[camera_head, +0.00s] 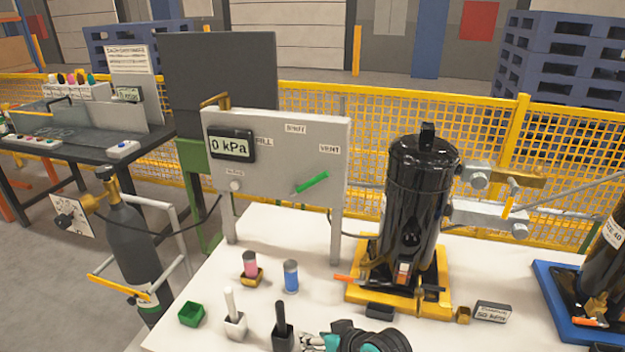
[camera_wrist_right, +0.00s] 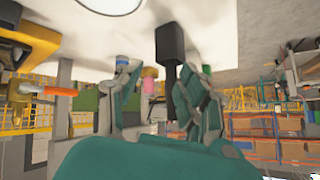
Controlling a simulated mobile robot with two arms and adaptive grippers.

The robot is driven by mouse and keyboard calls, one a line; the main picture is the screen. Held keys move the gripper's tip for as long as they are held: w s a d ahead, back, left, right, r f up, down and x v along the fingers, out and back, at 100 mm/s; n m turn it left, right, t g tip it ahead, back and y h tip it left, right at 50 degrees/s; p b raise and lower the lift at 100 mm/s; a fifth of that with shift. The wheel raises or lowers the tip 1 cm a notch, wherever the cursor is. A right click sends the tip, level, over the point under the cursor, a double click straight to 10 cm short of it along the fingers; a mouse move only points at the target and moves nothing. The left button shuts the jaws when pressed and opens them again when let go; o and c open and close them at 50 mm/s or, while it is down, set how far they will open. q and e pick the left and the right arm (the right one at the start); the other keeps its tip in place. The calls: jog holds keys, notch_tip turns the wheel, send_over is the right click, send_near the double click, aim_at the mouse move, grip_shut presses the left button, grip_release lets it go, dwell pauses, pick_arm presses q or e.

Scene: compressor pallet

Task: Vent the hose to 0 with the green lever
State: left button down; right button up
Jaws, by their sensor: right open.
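The green lever (camera_head: 312,183) is on the front of the grey panel (camera_head: 270,165), slanting up and right toward the VENT label (camera_head: 329,149). The panel's display (camera_head: 231,146) reads 0 kPa. A dark hose (camera_head: 200,226) runs from the panel's left side toward the grey gas cylinder (camera_head: 135,240); another hose (camera_head: 350,231) runs from its right side toward the black compressor (camera_head: 412,200). My right gripper (camera_head: 322,342) is at the bottom edge, well below and apart from the lever. In the wrist view its teal fingers (camera_wrist_right: 162,100) are spread. My left gripper is not in view.
On the white table stand a black-handled tool (camera_head: 283,325), a white-handled tool (camera_head: 234,312), a pink-topped container (camera_head: 250,265), a blue container (camera_head: 291,276) and a green tray (camera_head: 191,314). The compressor stands on a yellow base (camera_head: 440,300). A yellow fence (camera_head: 400,108) is behind.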

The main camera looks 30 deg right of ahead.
jog(key=w+d+r+m+t, duration=0.35)
jog(key=w+d+r, duration=0.35)
jog(key=r, duration=0.3)
jog(key=m+t+h, duration=0.3)
jog(key=m+t, duration=0.1)
jog(key=t, duration=0.1)
send_near(311, 183)
jog(key=shift+n, duration=0.35)
jog(key=w+p, duration=0.1)
jog(key=w, duration=0.2)
jog(key=w+d+p, duration=0.1)
jog(key=w, duration=0.6)
jog(key=shift+w+d+f+p, duration=0.15)
jog(key=shift+w+f+p, duration=0.1)
jog(key=shift+w+p, duration=0.15)
grip_shut()
